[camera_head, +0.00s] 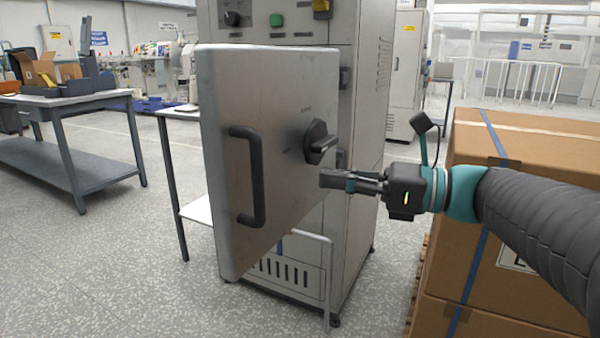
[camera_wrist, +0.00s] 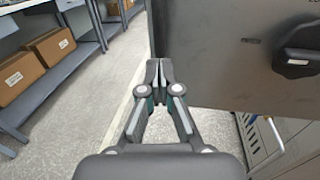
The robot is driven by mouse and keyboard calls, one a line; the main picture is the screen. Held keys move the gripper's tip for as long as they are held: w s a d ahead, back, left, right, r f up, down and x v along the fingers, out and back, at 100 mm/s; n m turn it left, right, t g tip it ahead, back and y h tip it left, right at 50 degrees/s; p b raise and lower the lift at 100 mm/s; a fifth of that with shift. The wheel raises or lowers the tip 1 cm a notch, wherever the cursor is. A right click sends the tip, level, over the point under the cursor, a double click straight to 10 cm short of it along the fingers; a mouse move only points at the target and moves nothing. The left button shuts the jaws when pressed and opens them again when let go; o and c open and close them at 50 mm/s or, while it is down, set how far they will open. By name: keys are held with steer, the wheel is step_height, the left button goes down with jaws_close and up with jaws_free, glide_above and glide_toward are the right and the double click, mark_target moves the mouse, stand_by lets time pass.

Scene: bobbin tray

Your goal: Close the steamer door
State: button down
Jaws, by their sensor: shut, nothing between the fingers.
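The steamer door (camera_head: 225,100) is a grey metal panel standing open, swung out from the tall steamer cabinet (camera_head: 365,110). Its face carries a black bar handle (camera_head: 250,175) on the left and a dark rotary knob (camera_head: 320,142) on the right. My gripper (camera_head: 326,180) is shut and empty, just below and right of the knob in the head view. Contact with the door cannot be told. In the wrist view the closed fingertips (camera_wrist: 159,72) overlap the left edge of the door (camera_wrist: 210,60), with the knob (camera_wrist: 297,55) at the right. The bar handle does not show there.
Stacked cardboard boxes (camera_head: 525,150) stand at the right, close to my arm. A workbench (camera_head: 70,100) stands at the left, and a small table (camera_head: 180,115) is behind the door. The wrist view shows shelves with boxes (camera_wrist: 50,45). Speckled floor in front of the door is clear.

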steer(key=x, duration=0.9)
steer(key=shift+a, duration=0.15)
